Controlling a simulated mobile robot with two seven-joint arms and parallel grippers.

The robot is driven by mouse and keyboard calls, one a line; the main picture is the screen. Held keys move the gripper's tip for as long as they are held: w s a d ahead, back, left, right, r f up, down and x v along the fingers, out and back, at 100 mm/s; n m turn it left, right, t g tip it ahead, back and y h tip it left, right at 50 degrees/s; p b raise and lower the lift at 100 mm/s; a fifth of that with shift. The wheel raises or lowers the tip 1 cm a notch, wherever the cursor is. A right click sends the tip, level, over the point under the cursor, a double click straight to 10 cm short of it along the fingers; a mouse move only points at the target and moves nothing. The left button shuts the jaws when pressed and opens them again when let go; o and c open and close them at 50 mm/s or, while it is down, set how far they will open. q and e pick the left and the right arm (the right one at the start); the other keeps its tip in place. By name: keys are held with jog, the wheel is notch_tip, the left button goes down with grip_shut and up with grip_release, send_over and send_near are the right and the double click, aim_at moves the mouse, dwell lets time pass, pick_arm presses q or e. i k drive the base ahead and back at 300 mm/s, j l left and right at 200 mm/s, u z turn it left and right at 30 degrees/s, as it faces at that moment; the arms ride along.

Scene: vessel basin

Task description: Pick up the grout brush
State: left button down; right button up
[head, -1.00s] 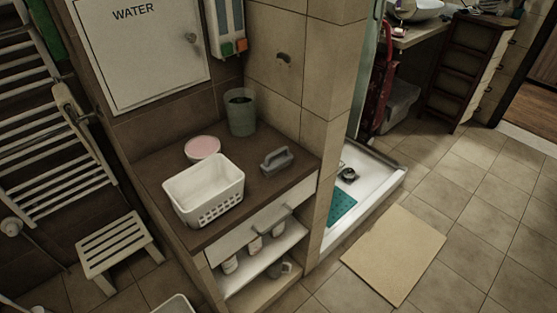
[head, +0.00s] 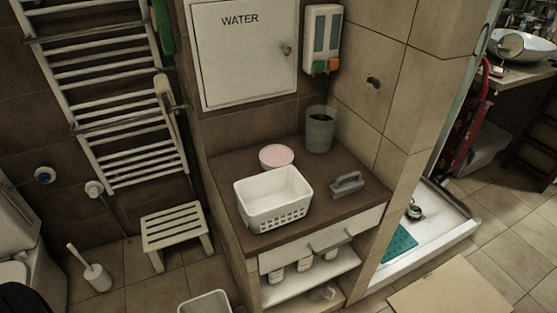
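A grey brush-like tool with a loop handle, which looks like the grout brush (head: 347,184), lies on the brown counter (head: 318,220) in the head view. It is right of a white perforated basket (head: 272,200), with a gap between them. Its bristles cannot be made out. Neither of my grippers is in view.
A pink-topped round tub (head: 277,157) and a grey-green cup (head: 320,130) stand at the counter's back. A drawer and shelf with bottles are below. A stool (head: 176,228), white bin (head: 207,303) and toilet brush (head: 92,270) stand on the floor. A shower tray (head: 430,232) is right.

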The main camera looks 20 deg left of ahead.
aim_at(337, 189)
jog(key=i+l+u, duration=0.1)
jog(key=u, duration=0.3)
jog(key=l+u, duration=0.15)
jog(key=u, duration=0.2)
jog(key=i+l+u, duration=0.1)
jog(key=u, duration=0.3)
jog(key=l+u, duration=0.45)
jog(key=l, duration=0.5)
